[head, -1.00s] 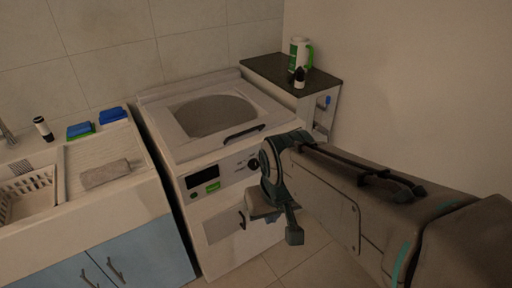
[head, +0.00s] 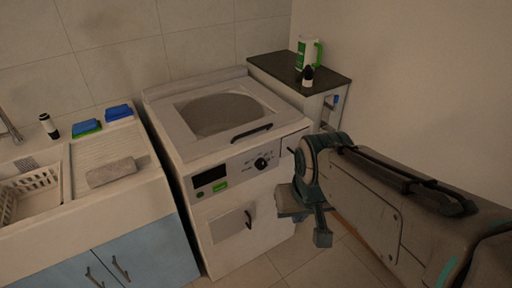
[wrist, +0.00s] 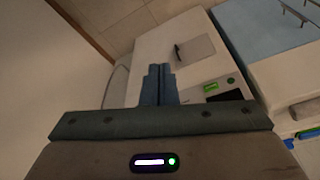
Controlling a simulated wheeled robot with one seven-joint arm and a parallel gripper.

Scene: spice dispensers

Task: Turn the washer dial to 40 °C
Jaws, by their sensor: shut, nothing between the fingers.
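The washer (head: 235,250) is a white top-loader with a front control panel. Its black dial (head: 261,163) shows in the head view on the right part of the panel, with small marks around it too fine to read. A dark display (head: 210,176) and a green label sit to its left. My gripper (head: 322,238) is in front of the washer, right of and below the dial, apart from it. In the wrist view its blue-grey fingers (wrist: 158,72) are together with nothing between them. The dial is not visible in the wrist view; the display (wrist: 226,96) is.
A sink counter (head: 130,190) with blue doors stands left of the washer, holding sponges (head: 87,128) and a grey cloth (head: 111,171). A dark-topped cabinet (head: 270,68) with a white-green jug (head: 308,53) stands right. Floor in front is clear.

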